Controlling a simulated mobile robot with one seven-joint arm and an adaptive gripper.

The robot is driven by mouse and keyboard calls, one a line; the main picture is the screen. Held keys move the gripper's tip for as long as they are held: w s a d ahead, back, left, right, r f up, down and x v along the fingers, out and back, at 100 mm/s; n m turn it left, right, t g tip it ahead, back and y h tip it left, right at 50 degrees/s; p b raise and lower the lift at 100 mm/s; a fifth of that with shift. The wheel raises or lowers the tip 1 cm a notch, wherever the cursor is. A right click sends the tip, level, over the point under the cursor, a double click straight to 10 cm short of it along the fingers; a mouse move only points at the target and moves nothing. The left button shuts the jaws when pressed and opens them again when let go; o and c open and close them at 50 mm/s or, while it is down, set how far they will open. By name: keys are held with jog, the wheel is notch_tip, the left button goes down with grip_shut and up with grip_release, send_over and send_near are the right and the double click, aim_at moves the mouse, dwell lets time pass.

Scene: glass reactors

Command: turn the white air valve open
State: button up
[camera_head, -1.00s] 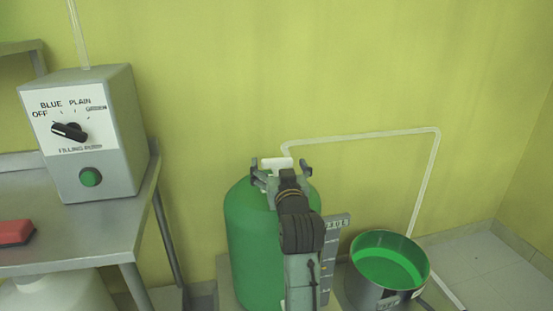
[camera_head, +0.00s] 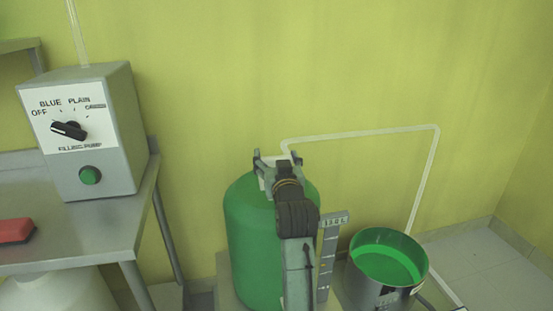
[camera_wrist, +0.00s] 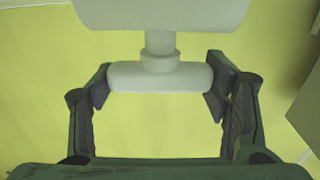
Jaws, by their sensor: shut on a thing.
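The white air valve (camera_wrist: 160,77) fills the upper middle of the wrist view, with a rounded crossbar handle on a short stem below a wider white body. My gripper (camera_wrist: 158,92) has one finger at each end of the crossbar and is shut on it. In the head view my gripper (camera_head: 277,160) is at the top of the green tank (camera_head: 248,245). There the valve is mostly hidden behind the gripper. How far the handle is turned is hard to tell.
A clear pipe (camera_head: 365,133) runs along the wall from behind the tank. A metal pot (camera_head: 372,290) with green inside stands to the right. A pump control box (camera_head: 120,130) and a red object (camera_head: 16,232) are on the steel table (camera_head: 95,238) at left.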

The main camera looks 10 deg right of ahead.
jog(key=c, duration=0.5)
jog(key=shift+o, duration=0.2)
jog(key=shift+n+y, duration=0.6)
jog(key=shift+y, duration=0.4)
jog(key=o, duration=1.2)
jog(key=shift+c, duration=0.2)
jog(key=s, duration=1.2)
